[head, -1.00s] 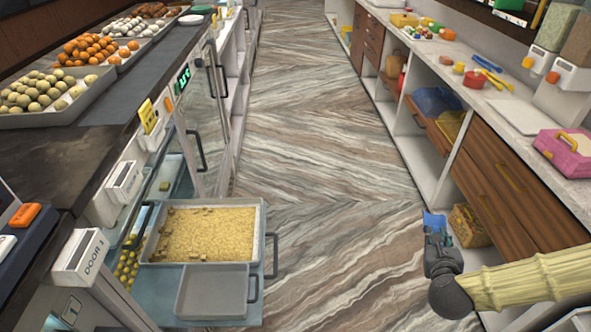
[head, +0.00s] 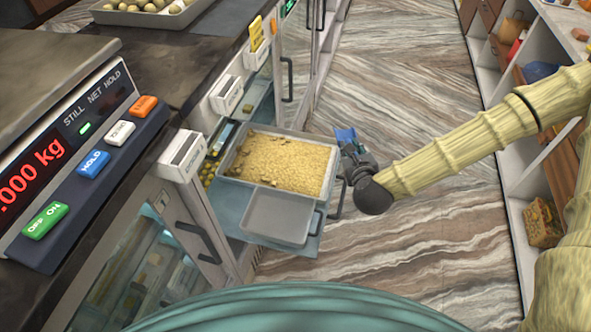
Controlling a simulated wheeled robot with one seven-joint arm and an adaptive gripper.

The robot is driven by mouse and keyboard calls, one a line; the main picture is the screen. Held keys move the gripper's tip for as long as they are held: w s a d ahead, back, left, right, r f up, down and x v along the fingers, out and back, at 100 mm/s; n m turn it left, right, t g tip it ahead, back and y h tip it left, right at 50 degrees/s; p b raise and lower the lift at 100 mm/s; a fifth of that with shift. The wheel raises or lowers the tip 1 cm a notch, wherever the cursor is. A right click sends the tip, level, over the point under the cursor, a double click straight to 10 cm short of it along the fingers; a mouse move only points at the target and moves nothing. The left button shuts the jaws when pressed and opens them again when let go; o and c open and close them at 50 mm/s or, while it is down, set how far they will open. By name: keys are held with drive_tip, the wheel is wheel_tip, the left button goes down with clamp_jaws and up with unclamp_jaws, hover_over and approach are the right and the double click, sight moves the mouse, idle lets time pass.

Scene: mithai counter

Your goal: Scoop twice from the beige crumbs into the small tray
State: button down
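The beige crumbs (head: 281,160) fill a large grey tray (head: 327,187) on a pulled-out blue shelf in the head view. Some darker chunks lie along the crumbs' left and near edges. The small grey tray (head: 276,216) stands on the same shelf, at the near side of the large tray, and looks empty. My gripper (head: 347,143) is just right of the large tray's right edge. A blue piece shows at the gripper's tip; I cannot tell whether it is a held tool or part of the gripper. The finger state is too small to make out.
The blue shelf (head: 231,219) sticks out of the left counter into the aisle. A scale with coloured buttons (head: 68,186) stands on that counter at the left. White open shelving (head: 512,190) lines the right side. The patterned floor (head: 415,90) between is clear.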

drive_tip(key=shift+w+a+f+n+g+y+b, duration=0.8)
drive_tip(key=shift+a+f+n+g+b, duration=0.6)
drive_tip(key=shift+f, duration=1.65)
drive_tip(key=shift+w+a+f+n+g+y+b, duration=0.75)
drive_tip(key=shift+a+f+n+g+b, duration=0.6)
drive_tip(key=shift+f, duration=1.7)
drive_tip(key=shift+w+a+f+n+g+y+b, duration=0.65)
drive_tip(key=shift+a+f+n+g+y+b, duration=0.7)
drive_tip(key=shift+f, duration=1.7)
drive_tip(key=w+a+b, duration=0.1)
drive_tip(key=w+a+f+t+b, duration=0.1)
drive_tip(key=a, duration=0.1)
drive_tip(key=shift+w+b, duration=0.2)
drive_tip(key=shift+b, duration=0.15)
drive_tip(key=shift+w+a+f+b, duration=0.1)
drive_tip(key=shift+w+a+b, duration=0.15)
drive_tip(key=shift+b, duration=0.2)
drive_tip(key=f+t+b, duration=0.1)
drive_tip(key=b, duration=0.2)
drive_tip(key=w+a+t+y+b, duration=0.1)
drive_tip(key=b, duration=0.2)
drive_tip(key=f+b, duration=0.1)
drive_tip(key=b, duration=0.3)
drive_tip(key=shift+w+a+f+t+y, duration=0.3)
drive_tip(key=shift+w+t+y, duration=0.05)
drive_tip(key=shift+t+y, duration=0.05)
drive_tip(key=shift+f+b, duration=0.2)
drive_tip(key=shift+b, duration=0.8)
